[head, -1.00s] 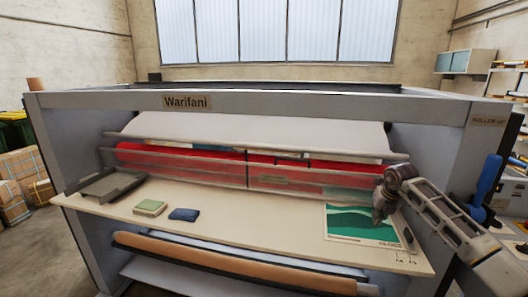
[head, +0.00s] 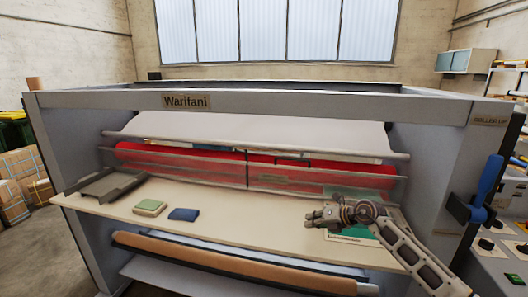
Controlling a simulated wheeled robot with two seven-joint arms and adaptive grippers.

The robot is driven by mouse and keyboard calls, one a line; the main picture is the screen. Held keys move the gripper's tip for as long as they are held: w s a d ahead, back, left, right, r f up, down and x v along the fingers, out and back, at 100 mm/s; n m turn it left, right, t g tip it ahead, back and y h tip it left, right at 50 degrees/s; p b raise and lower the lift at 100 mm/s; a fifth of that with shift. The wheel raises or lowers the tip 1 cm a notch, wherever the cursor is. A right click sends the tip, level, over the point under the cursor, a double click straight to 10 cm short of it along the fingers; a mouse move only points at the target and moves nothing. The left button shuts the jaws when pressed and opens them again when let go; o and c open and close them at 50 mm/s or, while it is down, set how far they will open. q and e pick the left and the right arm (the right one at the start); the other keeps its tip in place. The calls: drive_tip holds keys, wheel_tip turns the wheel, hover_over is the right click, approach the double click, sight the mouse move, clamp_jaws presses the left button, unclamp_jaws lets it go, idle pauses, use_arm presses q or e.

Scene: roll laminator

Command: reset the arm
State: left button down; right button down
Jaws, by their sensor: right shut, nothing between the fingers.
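My right arm comes in from the lower right, and my right gripper (head: 318,217) is over the right part of the laminator's feed table (head: 250,228). Its fingers point left and are closed, with nothing in them. A green and white printed sheet (head: 360,232) lies under the gripper and wrist, which hide much of it; its far part goes up to the rollers. The grey laminator (head: 300,100) has red rollers (head: 180,156) behind a clear guard. My left gripper is not in view.
A dark grey tray (head: 108,184) sits at the table's left end. A green cloth (head: 150,207) and a blue cloth (head: 184,214) lie to its right. A blue-handled lever (head: 490,178) stands on the machine's right side. The table's middle is clear.

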drive_tip(key=s+a+r+m+t+y, duration=0.35)
drive_tip(key=a+r+y, duration=0.2)
drive_tip(key=a, duration=0.35)
wheel_tip(320, 180, up, 4)
drive_tip(key=s+d+m+t+h, duration=0.3)
drive_tip(key=m+t+h, duration=0.1)
drive_tip(key=m+t, duration=0.45)
drive_tip(key=s+d+f+m+g+h, duration=0.6)
drive_tip(key=s+d+f+m+h, duration=0.65)
drive_tip(key=m, duration=0.65)
drive_tip(key=s+a+f+m+g+y, duration=0.1)
drive_tip(key=s+f+g, duration=0.5)
drive_tip(key=s, duration=0.5)
drive_tip(key=s+a+f+m+g+y, duration=0.15)
drive_tip(key=s+f+g, duration=0.25)
drive_tip(key=s+f, duration=0.55)
drive_tip(key=s+d+f+g, duration=0.1)
drive_tip(key=s+f, duration=0.1)
drive_tip(key=f, duration=1.4)
drive_tip(key=s+f, duration=0.2)
drive_tip(key=f, duration=1.4)
drive_tip(key=s+d+f, duration=0.2)
drive_tip(key=s+f, duration=0.7)
drive_tip(key=s, duration=0.2)
drive_tip(key=s+d+f+g, duration=0.1)
drive_tip(key=s+d+f, duration=0.1)
drive_tip(key=s+f, duration=0.8)
drive_tip(key=shift+s+f, duration=0.2)
drive_tip(key=shift+s, duration=0.55)
